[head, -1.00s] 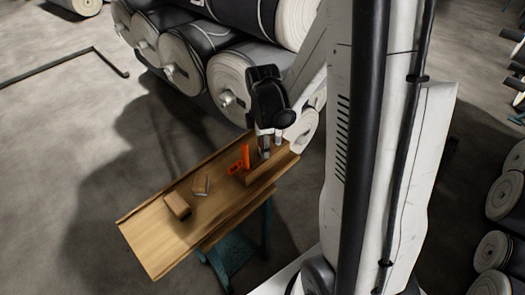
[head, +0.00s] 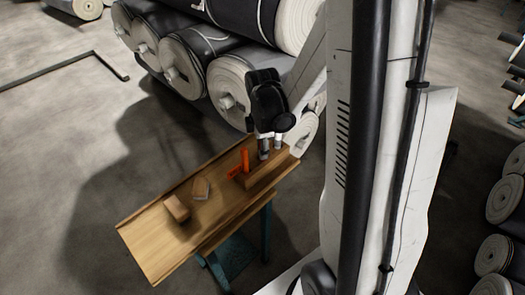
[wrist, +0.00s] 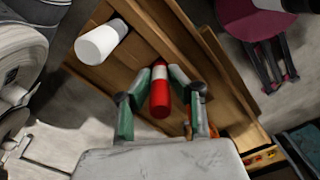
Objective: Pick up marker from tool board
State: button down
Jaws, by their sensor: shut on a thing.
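A red marker (wrist: 160,98) with a pale band stands between my gripper's two green fingers in the wrist view. My gripper (wrist: 161,74) is shut on it, a finger touching each side. In the head view my gripper (head: 264,157) is low at the right end of the wooden tool board (head: 150,240). I cannot make out the red marker there. Whether its lower end still touches the board is hidden.
An orange tool (head: 240,170) is just left of my gripper, and wooden blocks (head: 177,208) lie farther left. Large rolls (head: 220,85) are stacked behind. A maroon stool (wrist: 255,18) is at the wrist view's top right.

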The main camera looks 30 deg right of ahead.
jog(key=shift+r+p, duration=0.9)
jog(key=shift+r, duration=3.85)
jog(key=c, duration=2.2)
grip_release()
grip_shut()
notch_tip(320, 180, up, 7)
jog(key=p, duration=0.4)
jog(key=shift+p, duration=0.4)
